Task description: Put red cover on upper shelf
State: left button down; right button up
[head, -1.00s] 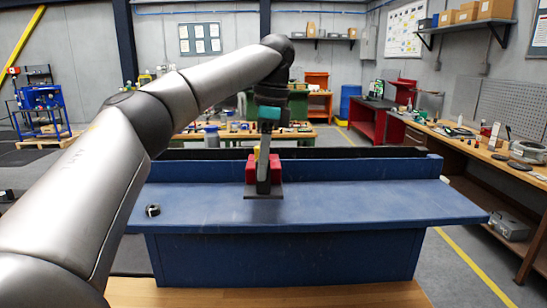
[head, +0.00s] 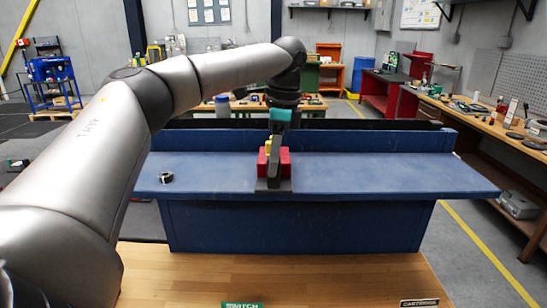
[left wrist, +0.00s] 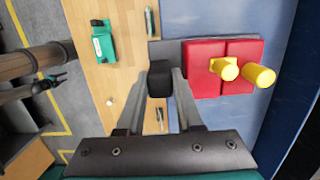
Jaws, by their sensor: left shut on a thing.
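The red cover (head: 285,165) is a pair of red blocks on a dark plate (head: 273,186), with yellow pegs. In the head view it is over the front part of the blue upper shelf (head: 390,175); I cannot tell whether it touches. The red cover (left wrist: 205,75) and two yellow cylinders also show in the left wrist view. My left gripper (head: 275,165) points down in front of the red blocks. In the left wrist view, the left gripper (left wrist: 160,85) is closed at a black part beside the red blocks. My right gripper is not seen.
A small black ring (head: 166,178) lies at the shelf's left end. The shelf is clear right of the cover. A wooden table (head: 300,280) is in front, with a green item (head: 242,305) and a dark labelled item (head: 420,302) at its near edge.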

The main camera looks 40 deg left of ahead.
pick_arm(q)
jog(key=shift+f, duration=0.5)
jog(key=shift+c, duration=2.4)
grip_release()
notch_tip(320, 180, up, 15)
jog(key=w+d, duration=0.1)
jog(key=shift+d, duration=0.25)
